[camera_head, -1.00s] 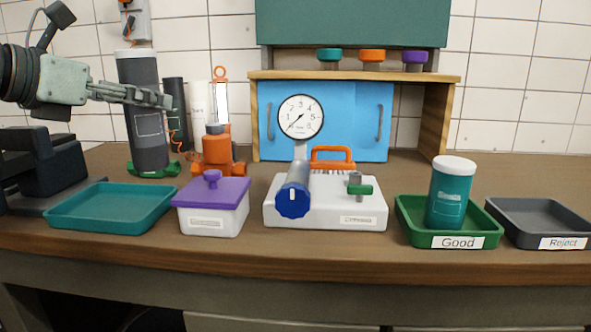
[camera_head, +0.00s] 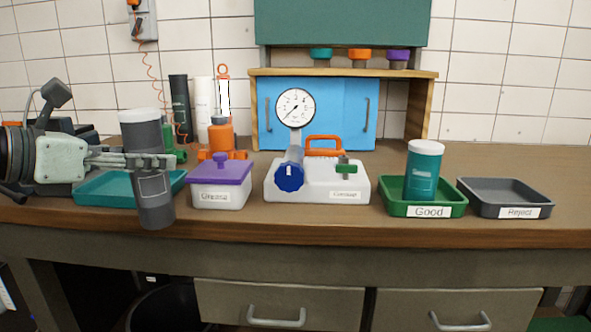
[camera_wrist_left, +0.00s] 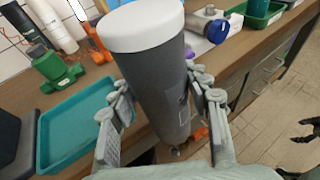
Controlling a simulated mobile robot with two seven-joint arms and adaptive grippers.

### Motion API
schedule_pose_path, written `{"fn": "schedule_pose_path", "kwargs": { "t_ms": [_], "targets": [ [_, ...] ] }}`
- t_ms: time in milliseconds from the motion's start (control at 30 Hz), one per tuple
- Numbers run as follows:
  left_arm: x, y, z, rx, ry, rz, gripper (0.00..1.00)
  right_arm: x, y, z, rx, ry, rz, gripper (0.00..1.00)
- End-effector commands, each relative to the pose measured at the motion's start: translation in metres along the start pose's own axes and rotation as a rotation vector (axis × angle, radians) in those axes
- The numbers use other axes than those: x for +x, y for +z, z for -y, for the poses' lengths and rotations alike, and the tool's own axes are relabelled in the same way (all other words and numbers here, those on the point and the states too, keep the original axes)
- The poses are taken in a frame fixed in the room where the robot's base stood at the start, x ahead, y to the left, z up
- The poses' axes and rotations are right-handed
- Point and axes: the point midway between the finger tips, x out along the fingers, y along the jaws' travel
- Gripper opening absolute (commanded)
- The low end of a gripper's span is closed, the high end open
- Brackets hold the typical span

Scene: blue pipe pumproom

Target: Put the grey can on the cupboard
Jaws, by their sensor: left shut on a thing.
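The grey can (camera_head: 153,196) has a white lid and is upright. My left gripper (camera_head: 150,160) is shut around its middle and holds it in front of the teal tray, by the bench's front edge. In the left wrist view the can (camera_wrist_left: 158,75) stands between the two fingers (camera_wrist_left: 162,92), with its lid toward the camera. The cupboard (camera_head: 318,112) has blue doors in a wooden frame and stands at the back of the bench, right of the can. Its wooden top (camera_head: 290,72) carries a teal, an orange and a purple knob.
The teal tray (camera_head: 100,192) is partly hidden. On the right are the green Good tray (camera_head: 392,208) with a teal can, and the grey Reject tray (camera_head: 505,200).

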Motion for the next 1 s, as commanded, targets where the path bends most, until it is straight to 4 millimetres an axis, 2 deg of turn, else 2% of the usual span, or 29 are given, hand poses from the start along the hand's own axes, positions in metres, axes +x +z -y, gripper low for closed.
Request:
{"fn": "schedule_pose_path", "kwargs": {
  "t_ms": [33,367,500,833,900,1000],
  "targets": [
    [0.003,-0.018,0.003,0.001,-0.016,-0.009,0.0,0.0,0.0,0.0,0.0,0.0,0.0,0.74],
    [0.016,-0.101,0.033,0.031,-0.138,-0.003,0.0,0.001,0.004,0.001,-0.001,-0.001,0.007,0.74],
    [0.023,-0.149,0.048,0.045,-0.203,0.002,0.0,0.001,0.005,0.001,-0.001,-0.001,0.008,0.74],
    [0.039,-0.247,0.081,0.088,-0.34,0.004,0.0,0.001,0.005,0.001,-0.001,-0.001,0.009,0.74],
    [0.039,-0.233,0.083,0.105,-0.351,0.014,0.0,0.001,0.005,0.001,-0.001,-0.001,0.009,0.74],
    [0.039,-0.228,0.085,0.108,-0.363,0.013,0.0,0.001,0.005,0.001,-0.001,-0.001,0.009,0.74]
  ]
}}
